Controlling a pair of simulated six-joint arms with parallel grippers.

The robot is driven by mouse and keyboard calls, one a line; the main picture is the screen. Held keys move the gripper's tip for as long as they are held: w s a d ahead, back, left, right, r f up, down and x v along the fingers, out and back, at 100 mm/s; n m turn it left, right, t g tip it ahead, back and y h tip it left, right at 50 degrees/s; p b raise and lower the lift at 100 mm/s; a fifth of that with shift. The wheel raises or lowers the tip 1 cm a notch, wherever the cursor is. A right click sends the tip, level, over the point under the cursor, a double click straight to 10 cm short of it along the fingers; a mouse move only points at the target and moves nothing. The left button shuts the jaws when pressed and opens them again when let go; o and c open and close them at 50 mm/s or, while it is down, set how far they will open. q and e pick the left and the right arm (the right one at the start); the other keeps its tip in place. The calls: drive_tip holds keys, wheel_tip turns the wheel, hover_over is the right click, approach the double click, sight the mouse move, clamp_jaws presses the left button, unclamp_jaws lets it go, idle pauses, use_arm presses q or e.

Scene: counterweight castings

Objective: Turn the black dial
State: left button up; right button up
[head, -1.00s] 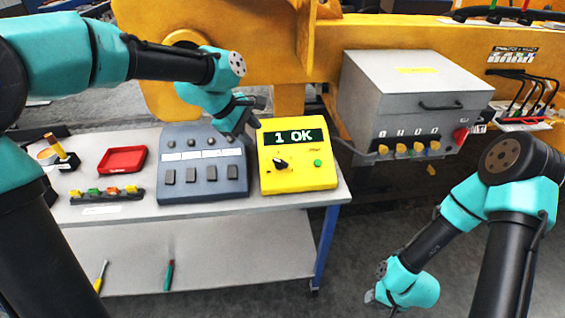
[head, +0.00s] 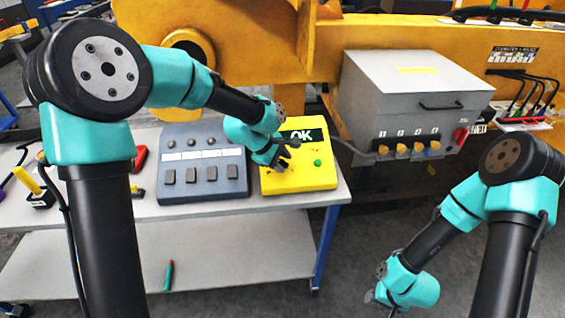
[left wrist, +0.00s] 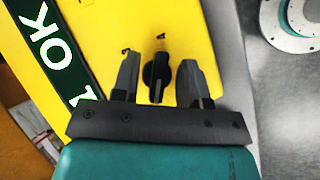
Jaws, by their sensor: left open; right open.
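The yellow box (head: 315,178) with a dark display stands at the right end of the table; the display's visible letters read "OK". Its black dial (left wrist: 157,76) shows in the left wrist view, between the two fingers of my open left gripper (left wrist: 158,80), with a gap on each side. In the head view my left gripper (head: 283,160) is over the box's front face and hides most of the dial. A green button (head: 318,162) is to the right of it. My right gripper (head: 372,296) is open and empty at the lower right, away from the table.
A grey panel (head: 236,180) with several switches stands left of the yellow box. A grey cabinet (head: 385,85) with yellow knobs and a red switch is behind on the right. A red tray (head: 138,157) is partly hidden by my left arm. The table's front edge is clear.

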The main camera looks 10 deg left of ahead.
use_arm(q)
drive_tip(key=shift+w+d+f, duration=0.15)
drive_tip(key=shift+d+f, duration=0.1)
drive_tip(key=shift+f, duration=0.15)
drive_tip(key=c, duration=0.6)
drive_tip(key=shift+o, duration=0.2)
drive_tip(key=shift+m+g, duration=0.3)
drive_tip(key=m+g+y, duration=0.2)
drive_tip(key=m, duration=0.2)
drive_tip(key=shift+g, duration=0.3)
drive_tip(key=m+g+y, duration=0.1)
drive_tip(key=m, duration=0.1)
drive_tip(key=m+y, duration=0.2)
drive_tip(key=m, duration=0.1)
drive_tip(key=shift+s+a+g, duration=0.2)
drive_tip(key=shift+g, duration=0.2)
drive_tip(key=shift+m, duration=0.3)
